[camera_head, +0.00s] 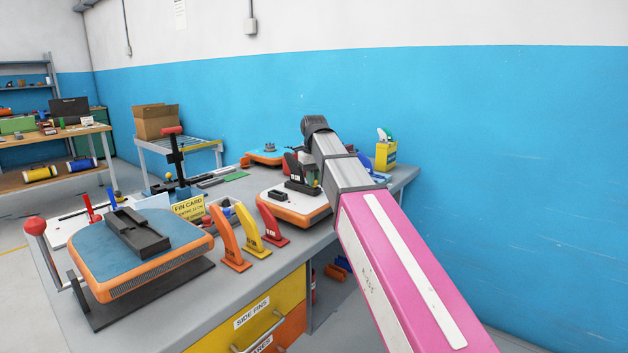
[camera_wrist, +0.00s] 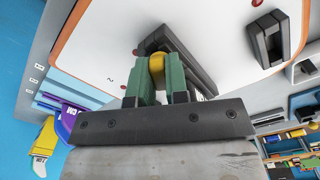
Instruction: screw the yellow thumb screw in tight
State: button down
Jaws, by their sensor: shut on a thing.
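My gripper (camera_wrist: 158,84) is shut on the yellow thumb screw (camera_wrist: 157,67), which shows as a round yellow head between the green fingertips in the wrist view. The screw is at a black fin box (camera_wrist: 186,55) on a white board with an orange edge. In the head view this board (camera_head: 292,209) lies at the bench's far part, and my arm reaches over it from the right. A small patch of yellow (camera_head: 315,183) shows near the fingers there. The screw's lower end and thread are hidden, so how deep it sits cannot be told.
A second black box (camera_wrist: 270,38) sits on the same board. Several orange, yellow and red fins (camera_head: 250,230) stand at the bench's front edge. A blue board (camera_head: 90,248) with a black block is at the left. A spray bottle (camera_head: 385,150) stands behind my arm, near the wall.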

dwell(0.3)
jog(key=shift+m, duration=1.8)
jog(key=shift+m, duration=1.7)
jog(key=m, duration=0.3)
jog(key=shift+m, duration=0.3)
jog(key=shift+m, duration=1.7)
